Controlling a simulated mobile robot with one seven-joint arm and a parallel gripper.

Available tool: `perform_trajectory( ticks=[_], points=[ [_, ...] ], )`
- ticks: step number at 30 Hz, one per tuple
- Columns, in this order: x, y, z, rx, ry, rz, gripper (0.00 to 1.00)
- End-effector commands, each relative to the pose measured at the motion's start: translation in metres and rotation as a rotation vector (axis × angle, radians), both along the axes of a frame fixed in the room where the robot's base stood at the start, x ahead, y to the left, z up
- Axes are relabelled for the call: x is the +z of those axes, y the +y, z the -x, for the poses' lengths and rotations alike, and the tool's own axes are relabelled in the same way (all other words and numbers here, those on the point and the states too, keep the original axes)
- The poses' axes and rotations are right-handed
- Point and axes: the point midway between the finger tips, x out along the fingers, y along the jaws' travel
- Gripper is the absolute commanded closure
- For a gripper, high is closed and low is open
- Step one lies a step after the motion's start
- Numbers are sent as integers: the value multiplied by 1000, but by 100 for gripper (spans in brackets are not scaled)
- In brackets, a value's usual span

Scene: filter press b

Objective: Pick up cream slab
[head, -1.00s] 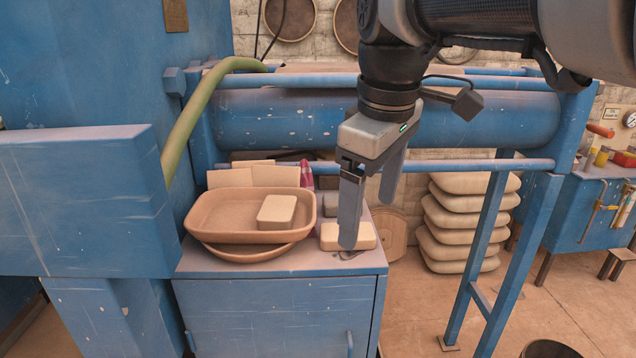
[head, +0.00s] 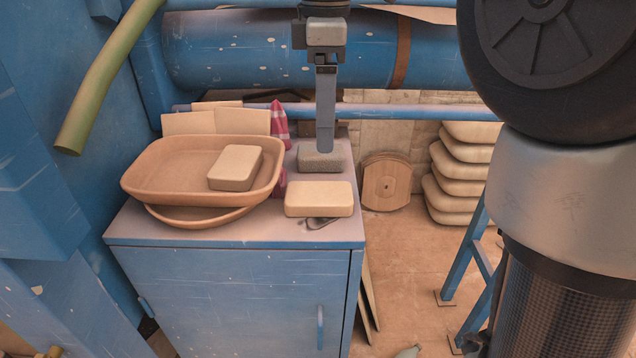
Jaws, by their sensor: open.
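A cream slab (head: 319,199) lies flat on the blue cabinet top near its front right. A second cream slab (head: 235,168) lies in the tan tray (head: 150,190) to the left. My gripper (head: 325,147) points down behind the slab on the cabinet, and I see only one finger, as it is viewed edge-on. Its tip appears at a grey block (head: 337,160) behind that slab; I cannot tell whether it touches. Nothing shows held, and the jaws are open.
A second tan dish (head: 200,218) sits under the tray. Tan sheets (head: 242,121) and a pink patterned cloth (head: 280,126) stand behind. A blue horizontal pipe (head: 420,111) crosses at the back. A small dark metal item (head: 318,223) lies before the slab.

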Motion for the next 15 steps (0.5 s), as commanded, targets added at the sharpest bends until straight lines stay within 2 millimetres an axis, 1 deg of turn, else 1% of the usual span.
perform_trajectory(
  ticks=[1, 6, 10, 15],
  points=[
    [-15, 0, 1, -1, 3, 1, 20],
    [-51, 0, 1, -2, 2, 1, 20],
    [-71, 0, 1, -2, 1, 0, 20],
    [-82, 1, 1, -2, -1, 0, 20]
  ],
)
